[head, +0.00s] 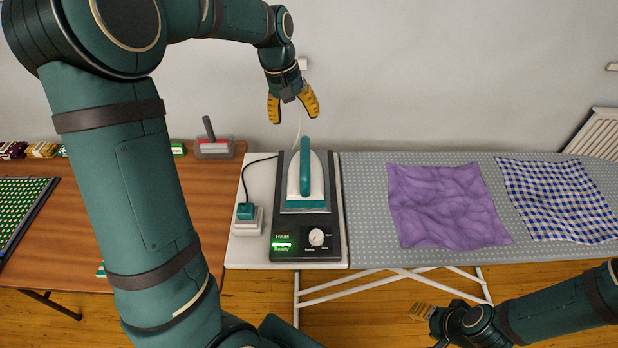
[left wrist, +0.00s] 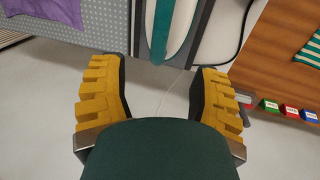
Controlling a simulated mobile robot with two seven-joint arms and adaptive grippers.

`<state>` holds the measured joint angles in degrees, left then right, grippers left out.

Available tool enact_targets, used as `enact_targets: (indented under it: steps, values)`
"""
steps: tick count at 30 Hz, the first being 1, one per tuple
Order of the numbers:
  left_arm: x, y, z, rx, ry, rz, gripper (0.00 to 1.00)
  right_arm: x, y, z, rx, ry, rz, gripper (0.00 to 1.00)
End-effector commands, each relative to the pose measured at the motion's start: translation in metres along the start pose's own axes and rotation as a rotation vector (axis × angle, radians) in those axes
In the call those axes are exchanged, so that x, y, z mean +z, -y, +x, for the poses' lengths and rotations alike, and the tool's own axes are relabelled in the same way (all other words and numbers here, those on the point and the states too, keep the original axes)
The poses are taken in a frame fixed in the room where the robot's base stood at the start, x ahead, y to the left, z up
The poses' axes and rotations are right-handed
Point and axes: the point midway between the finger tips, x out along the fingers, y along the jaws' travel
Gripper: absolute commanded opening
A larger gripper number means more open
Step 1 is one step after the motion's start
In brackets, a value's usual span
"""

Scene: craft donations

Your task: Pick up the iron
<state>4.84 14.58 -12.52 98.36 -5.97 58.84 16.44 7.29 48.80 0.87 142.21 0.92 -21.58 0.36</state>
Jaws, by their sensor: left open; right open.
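The iron (head: 317,185) is white with a teal handle (head: 305,160) and teal base. It sits on a dark stand (head: 285,222) with a dial and a green readout. My left gripper (head: 294,117) is open and empty above and behind the iron, fingers pointing down. In the left wrist view, the iron's white and teal body (left wrist: 180,35) shows beyond my open left fingers (left wrist: 160,95), with its far part cut off by the frame. My right gripper (head: 424,318) is at the lower right, below the ironing board's front edge and away from the iron.
The ironing board (head: 365,215) holds a purple cloth (head: 446,205) and a blue checked cloth (head: 558,200). A black cord runs to a teal plug (head: 245,211) left of the stand. A wooden table (head: 205,185) with a red and grey tool (head: 214,146) stands at the left.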

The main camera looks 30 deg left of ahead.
Motion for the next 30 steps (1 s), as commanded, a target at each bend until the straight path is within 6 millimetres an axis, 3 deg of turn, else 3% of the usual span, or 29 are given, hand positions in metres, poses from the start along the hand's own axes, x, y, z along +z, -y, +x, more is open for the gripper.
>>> enact_targets:
  steps: [9,17,25,30]
  values:
    - [0.001,0.001,0.059,-0.002,0.003,0.0,0.62,0.004,-0.003,0.007,-0.001,0.008,-0.003,0.47]
    - [0.001,0.0,0.078,-0.001,0.002,0.0,0.62,0.005,-0.003,0.009,-0.002,0.011,-0.004,0.47]
    - [0.004,0.0,0.114,-0.001,0.003,0.0,0.62,0.008,-0.005,0.014,-0.002,0.016,-0.005,0.47]
    - [0.004,0.0,0.127,0.0,0.001,0.0,0.62,0.009,-0.006,0.015,-0.002,0.018,-0.006,0.47]
